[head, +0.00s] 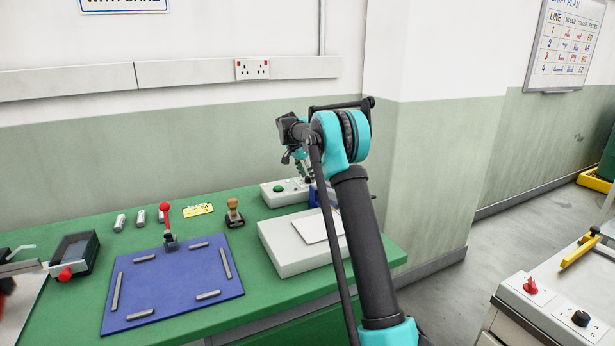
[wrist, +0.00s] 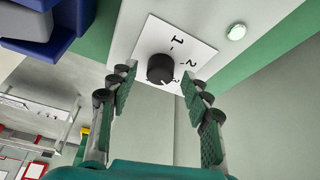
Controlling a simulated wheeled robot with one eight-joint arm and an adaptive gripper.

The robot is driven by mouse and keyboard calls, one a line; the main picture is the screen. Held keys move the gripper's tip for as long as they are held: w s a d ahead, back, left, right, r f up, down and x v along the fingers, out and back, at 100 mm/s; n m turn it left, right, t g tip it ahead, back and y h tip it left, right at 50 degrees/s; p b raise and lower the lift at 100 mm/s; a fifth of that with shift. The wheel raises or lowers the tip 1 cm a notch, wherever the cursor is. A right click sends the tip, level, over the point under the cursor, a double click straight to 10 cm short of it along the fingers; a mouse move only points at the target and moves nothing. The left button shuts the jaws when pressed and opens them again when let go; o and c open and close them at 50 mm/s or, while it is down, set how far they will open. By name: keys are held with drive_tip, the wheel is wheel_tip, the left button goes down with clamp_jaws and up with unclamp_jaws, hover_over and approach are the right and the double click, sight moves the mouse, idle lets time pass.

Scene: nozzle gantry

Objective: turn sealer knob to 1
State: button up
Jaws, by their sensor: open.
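The sealer knob (wrist: 160,69) is round and black, on a white plate (wrist: 190,45) marked 1, 2 and a partly hidden 3. The plate is on a pale box face, the sealer (wrist: 260,20). My gripper (wrist: 158,88) is open, its green pads on either side of the knob, with gaps showing between pads and knob. A faint light mark on the knob's lower edge seems to face toward the 3. In the head view the sealer (head: 284,193) shows a green button; my arm and gripper (head: 298,166) are by it, and the knob is hidden.
A blue bin (head: 318,196) stands right beside the sealer, behind my arm. A pale box (head: 285,252) with a white sheet lies in front. A wooden-handled stamp (head: 234,211) and a blue mat (head: 180,285) are to the left on the green bench (head: 260,317).

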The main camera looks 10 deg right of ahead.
drive_tip(key=shift+d+f, duration=0.1)
drive_tip(key=shift+f, duration=0.1)
clamp_jaws()
idle(0.3)
